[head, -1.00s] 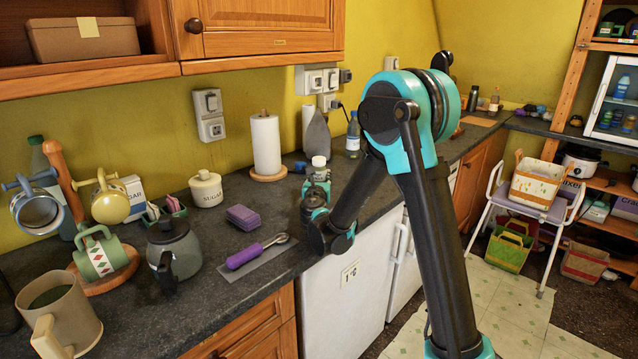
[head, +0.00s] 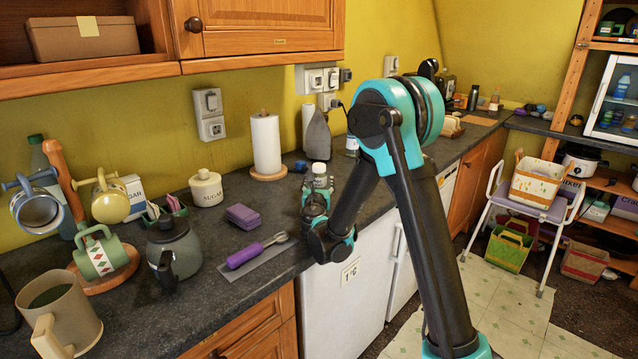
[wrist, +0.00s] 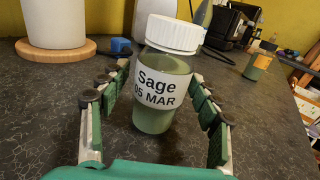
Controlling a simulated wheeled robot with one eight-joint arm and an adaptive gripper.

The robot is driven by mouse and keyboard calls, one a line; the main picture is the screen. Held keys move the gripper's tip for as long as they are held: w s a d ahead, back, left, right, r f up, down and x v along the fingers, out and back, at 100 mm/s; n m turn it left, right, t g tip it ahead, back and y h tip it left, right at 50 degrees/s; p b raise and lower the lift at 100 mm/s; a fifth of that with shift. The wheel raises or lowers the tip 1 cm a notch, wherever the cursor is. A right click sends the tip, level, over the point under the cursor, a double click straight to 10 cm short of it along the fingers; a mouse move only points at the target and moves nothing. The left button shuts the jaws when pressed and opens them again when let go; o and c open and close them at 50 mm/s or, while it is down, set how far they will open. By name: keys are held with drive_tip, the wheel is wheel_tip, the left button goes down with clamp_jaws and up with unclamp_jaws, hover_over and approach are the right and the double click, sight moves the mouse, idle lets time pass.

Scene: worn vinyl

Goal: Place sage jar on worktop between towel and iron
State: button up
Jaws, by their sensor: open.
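The sage jar (wrist: 160,80), with a white lid and green contents, stands upright on the worktop (wrist: 60,110) between the spread fingers of my gripper (wrist: 160,112). Small gaps show beside the jar, so my gripper looks open around it. In the head view the jar's lid (head: 319,168) shows above my gripper (head: 315,200), which hides its lower part. The paper towel roll (head: 266,144) stands on a wooden base to the left and further back. The grey iron (head: 318,136) stands on end behind the jar, closer to it in the picture than the towel.
A small blue object (head: 300,166) lies between towel and iron. A purple sponge stack (head: 241,216) and a purple-handled tool (head: 256,250) lie to the left. A labelled jar (wrist: 258,62) stands further right. Bare worktop lies left of my gripper.

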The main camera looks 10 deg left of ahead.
drive_tip(key=shift+r, duration=0.1)
drive_tip(key=shift+s, duration=0.35)
drive_tip(key=s, duration=1.1)
drive_tip(key=shift+s+d, duration=0.2)
drive_tip(key=shift+d, duration=0.1)
